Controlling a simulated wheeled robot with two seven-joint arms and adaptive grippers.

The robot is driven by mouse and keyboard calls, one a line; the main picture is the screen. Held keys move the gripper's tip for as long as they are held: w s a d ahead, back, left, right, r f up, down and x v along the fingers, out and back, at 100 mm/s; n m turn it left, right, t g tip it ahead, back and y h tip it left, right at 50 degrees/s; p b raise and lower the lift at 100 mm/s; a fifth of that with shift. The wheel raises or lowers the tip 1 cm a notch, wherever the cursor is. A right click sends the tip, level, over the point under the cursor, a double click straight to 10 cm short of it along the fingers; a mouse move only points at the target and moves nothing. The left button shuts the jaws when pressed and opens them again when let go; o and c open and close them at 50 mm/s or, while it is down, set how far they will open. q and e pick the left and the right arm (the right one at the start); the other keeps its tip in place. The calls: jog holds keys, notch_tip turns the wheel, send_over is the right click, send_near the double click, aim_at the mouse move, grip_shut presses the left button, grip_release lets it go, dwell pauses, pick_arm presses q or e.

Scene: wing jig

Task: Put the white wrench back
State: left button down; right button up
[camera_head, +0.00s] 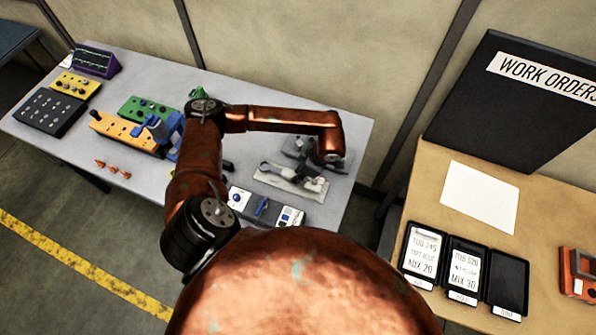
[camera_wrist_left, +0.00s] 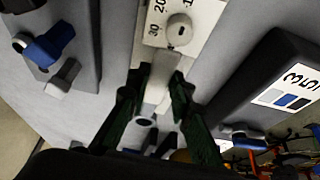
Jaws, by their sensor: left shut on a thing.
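My left gripper (camera_wrist_left: 158,78) shows in the left wrist view, with its dark green fingers closed around a pale, flat piece that looks like the white wrench (camera_wrist_left: 160,66). The wrench's far end meets or overlaps a white plate (camera_wrist_left: 147,34) with 20 and 30 printed on it and a round pale knob (camera_wrist_left: 180,29); I cannot tell whether they touch. In the head view my left arm reaches over the table to a pale board with grey fittings (camera_head: 283,184), and my wrist hides the fingers and wrench there. My right gripper is not in view.
On the grey table (camera_head: 70,150) stand an orange block (camera_head: 120,128), a green box (camera_head: 147,108), a black panel (camera_head: 50,110) and small switch boxes (camera_head: 290,216). A dark block with a labelled face (camera_wrist_left: 270,85) stands right of my fingers, a blue-handled part (camera_wrist_left: 50,45) left.

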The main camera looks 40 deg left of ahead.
pick_arm(q)
jog(key=shift+f, duration=0.75)
jog(key=shift+b, duration=0.45)
jog(key=shift+f, duration=0.1)
